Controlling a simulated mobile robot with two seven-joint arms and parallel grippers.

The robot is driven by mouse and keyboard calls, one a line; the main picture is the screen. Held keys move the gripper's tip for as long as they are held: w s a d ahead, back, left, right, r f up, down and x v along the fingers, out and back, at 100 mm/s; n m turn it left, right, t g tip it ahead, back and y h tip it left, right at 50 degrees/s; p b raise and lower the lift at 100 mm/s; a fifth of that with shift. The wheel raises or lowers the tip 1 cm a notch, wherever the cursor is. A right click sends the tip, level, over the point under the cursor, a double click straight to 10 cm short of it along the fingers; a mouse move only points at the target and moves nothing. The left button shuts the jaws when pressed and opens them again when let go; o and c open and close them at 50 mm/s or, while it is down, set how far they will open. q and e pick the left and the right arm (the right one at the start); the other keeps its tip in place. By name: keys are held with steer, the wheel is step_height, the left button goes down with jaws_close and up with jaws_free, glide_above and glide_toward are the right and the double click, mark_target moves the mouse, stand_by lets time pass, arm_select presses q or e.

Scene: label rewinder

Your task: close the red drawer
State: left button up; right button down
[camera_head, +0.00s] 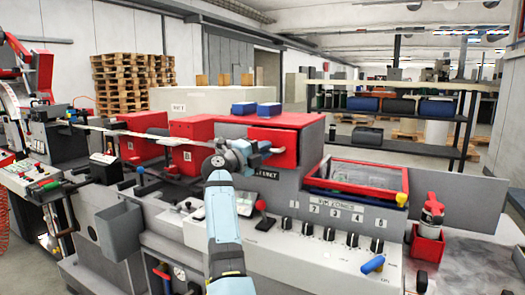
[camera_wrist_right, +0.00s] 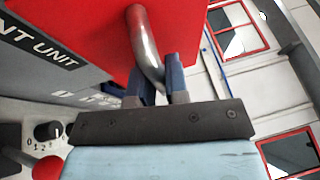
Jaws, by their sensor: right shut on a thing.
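The red drawer (camera_head: 284,142) is in the middle of the head view, set in a grey machine housing under a red top. Its front appears to stand out from the housing. In the wrist view its red front (camera_wrist_right: 90,30) fills the upper left, with a curved metal handle (camera_wrist_right: 146,45) on it. My right gripper (camera_head: 258,152) is at the drawer front. In the wrist view my right gripper's blue fingers (camera_wrist_right: 160,82) are closed around the lower part of the handle. My left gripper is not in view.
A red-framed tray (camera_head: 355,177) is to the right. A control panel (camera_head: 320,250) with black knobs and a red-knobbed lever (camera_head: 262,206) are below. More red units (camera_head: 190,130) stand left.

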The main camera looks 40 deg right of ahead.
steer(key=d, duration=0.1)
steer(key=w+d, duration=0.1)
steer(key=shift+d+r, duration=0.15)
steer(key=shift+d, duration=0.15)
steer(key=c, duration=1.1)
jaws_free()
steer(key=shift+d, duration=0.1)
steer(key=shift+c, duration=0.2)
steer(key=a+f+b, duration=0.1)
steer(key=a+f, duration=0.1)
steer(key=a, duration=1.1)
steer(key=shift+a+f, duration=0.15)
steer(key=shift+a, duration=0.25)
